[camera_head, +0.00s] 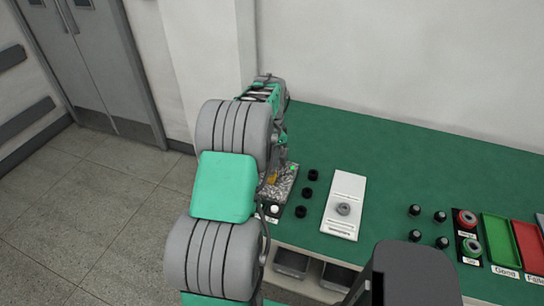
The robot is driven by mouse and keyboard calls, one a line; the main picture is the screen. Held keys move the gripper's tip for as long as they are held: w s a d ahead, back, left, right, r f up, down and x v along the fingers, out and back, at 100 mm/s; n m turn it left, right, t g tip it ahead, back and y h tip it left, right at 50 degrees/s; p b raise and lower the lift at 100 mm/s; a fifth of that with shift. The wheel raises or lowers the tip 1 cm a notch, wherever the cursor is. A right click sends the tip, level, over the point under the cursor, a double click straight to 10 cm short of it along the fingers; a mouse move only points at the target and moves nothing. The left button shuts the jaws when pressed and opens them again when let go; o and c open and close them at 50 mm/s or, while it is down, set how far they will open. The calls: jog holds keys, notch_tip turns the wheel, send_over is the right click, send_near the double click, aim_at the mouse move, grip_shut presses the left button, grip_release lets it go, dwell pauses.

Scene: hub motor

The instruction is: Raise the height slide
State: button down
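A small fixture with a speckled grey, granite-like base (286,180) stands on the green bench top, just right of my arm. A small yellow part shows at its left edge, and a small green spot on its right. Most of this fixture is hidden behind my arm, and I cannot make out the height slide. My arm's grey and green links run up the left of the picture and bend over at the wrist above the fixture. The fingers of my gripper are hidden behind the links, so I cannot see whether they are open or touch anything.
A green tray (501,240) and red tray (529,246) lie at right. The bench's back is clear.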

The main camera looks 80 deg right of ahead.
dwell(0.4)
jog(key=shift+r+p, duration=0.55)
jog(key=shift+r, duration=1)
jog(key=c, duration=1.1)
grip_release()
jog(key=shift+f, duration=0.1)
notch_tip(320, 180, up, 8)
jog(key=b, duration=0.1)
jog(key=shift+f, duration=0.1)
